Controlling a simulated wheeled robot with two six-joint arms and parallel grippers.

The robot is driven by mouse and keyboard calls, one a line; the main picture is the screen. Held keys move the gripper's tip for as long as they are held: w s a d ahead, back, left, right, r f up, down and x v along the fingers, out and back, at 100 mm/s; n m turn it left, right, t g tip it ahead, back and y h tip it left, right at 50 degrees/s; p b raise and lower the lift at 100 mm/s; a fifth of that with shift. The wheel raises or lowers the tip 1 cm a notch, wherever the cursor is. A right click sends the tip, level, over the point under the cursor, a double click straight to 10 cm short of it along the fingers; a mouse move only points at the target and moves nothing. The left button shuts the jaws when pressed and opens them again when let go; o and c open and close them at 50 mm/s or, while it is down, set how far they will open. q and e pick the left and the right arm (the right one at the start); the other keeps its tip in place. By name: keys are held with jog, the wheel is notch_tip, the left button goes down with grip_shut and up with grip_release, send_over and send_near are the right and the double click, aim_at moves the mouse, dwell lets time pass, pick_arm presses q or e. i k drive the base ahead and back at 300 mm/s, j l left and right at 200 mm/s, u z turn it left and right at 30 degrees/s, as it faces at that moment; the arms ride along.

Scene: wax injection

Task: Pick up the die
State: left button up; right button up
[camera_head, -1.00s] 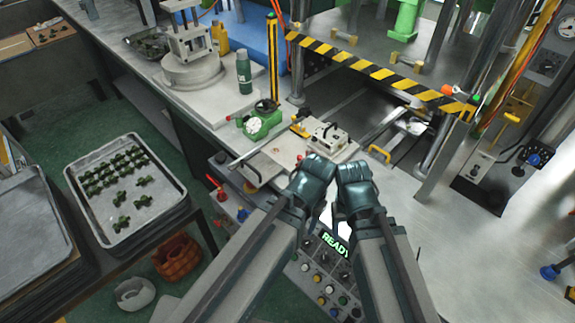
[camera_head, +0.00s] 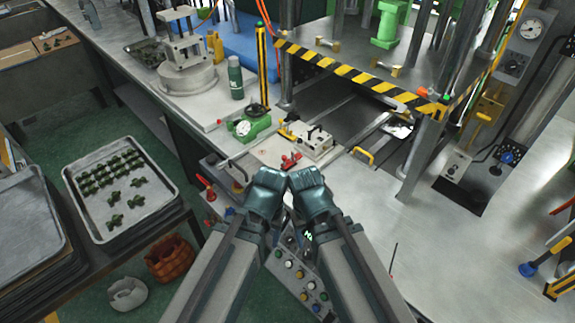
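The die appears to be the pale metal block with a dark handle on top (camera_head: 316,145), resting on the light work plate (camera_head: 262,153) in front of the press. My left gripper (camera_head: 268,178) and my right gripper (camera_head: 305,178) are side by side, close together, below and left of the die in the picture. Both are apart from the die in the picture. Their fingertips are hidden behind the gripper bodies, so I cannot see whether they are open or shut. Nothing visible is held.
A yellow-black striped bar (camera_head: 350,72) crosses the press behind the die. A red clamp-like part (camera_head: 290,161) lies just left of the die. A tray of dark green pieces (camera_head: 150,208) is farther left.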

aim_at(315, 143)
jog(key=j+z, duration=0.15)
jog(key=z, duration=0.25)
jog(key=i+j+z, duration=0.1)
jog(key=z, duration=0.3)
jog(key=j+z, duration=0.5)
jog(key=z, duration=0.25)
jog(key=k+j+z, duration=0.1)
jog(key=j, duration=0.3)
jog(key=k+j+z, duration=0.1)
jog(key=j, duration=0.3)
jog(key=k+j+z, duration=0.1)
jog(key=j, duration=0.3)
jog(key=k+j+z, duration=0.1)
jog(key=j, duration=0.3)
jog(key=k+j+z, duration=0.1)
jog(key=j, duration=0.25)
